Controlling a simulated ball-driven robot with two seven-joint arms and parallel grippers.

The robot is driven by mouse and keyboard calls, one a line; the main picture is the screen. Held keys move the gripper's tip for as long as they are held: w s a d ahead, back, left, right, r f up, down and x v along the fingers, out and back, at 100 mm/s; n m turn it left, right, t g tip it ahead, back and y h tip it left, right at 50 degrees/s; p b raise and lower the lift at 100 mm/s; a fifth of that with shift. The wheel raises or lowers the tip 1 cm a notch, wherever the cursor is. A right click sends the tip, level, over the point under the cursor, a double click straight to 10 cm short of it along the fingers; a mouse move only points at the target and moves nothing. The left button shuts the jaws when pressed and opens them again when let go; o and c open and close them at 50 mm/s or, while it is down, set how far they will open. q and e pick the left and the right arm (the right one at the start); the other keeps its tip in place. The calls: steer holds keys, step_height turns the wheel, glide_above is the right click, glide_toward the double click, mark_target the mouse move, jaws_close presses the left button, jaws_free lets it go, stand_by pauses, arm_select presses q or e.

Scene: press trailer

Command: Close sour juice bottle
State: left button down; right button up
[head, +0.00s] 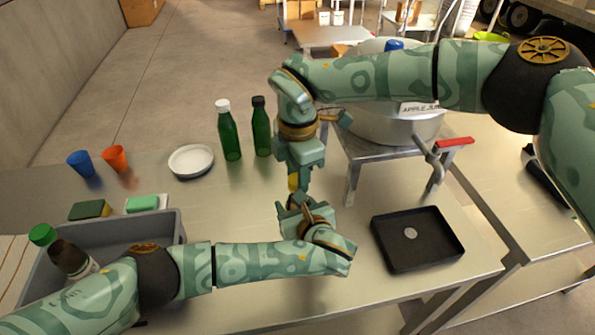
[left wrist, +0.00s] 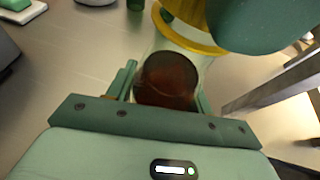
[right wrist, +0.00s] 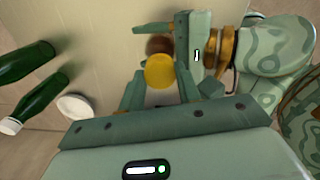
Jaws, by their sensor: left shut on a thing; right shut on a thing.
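The bottle, which I take to be the sour juice bottle, shows in the left wrist view as a clear body with dark reddish-brown contents (left wrist: 167,82). My left gripper (head: 298,203) is shut on it and hides most of it in the head view. A yellow cap (right wrist: 160,72) sits between the fingers of my right gripper (head: 294,174), directly above the bottle. The cap also shows as a yellow rim in the left wrist view (left wrist: 190,42). Whether the cap touches the neck or is turned tight, I cannot tell.
A green bottle with a white cap (head: 229,135) and one with a black cap (head: 261,130) stand behind, beside a white plate (head: 191,160). A grey crate (head: 165,228) holds a brown bottle (head: 70,258). A black tray (head: 440,237) and a metal stand (head: 385,152) are right.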

steer(key=m, duration=0.9)
steer(key=shift+m, duration=0.3)
steer(key=m, duration=0.4)
steer(key=shift+w+m, duration=0.1)
steer(key=shift+m, duration=0.2)
steer(key=o, duration=0.9)
steer(key=shift+r, duration=2.25)
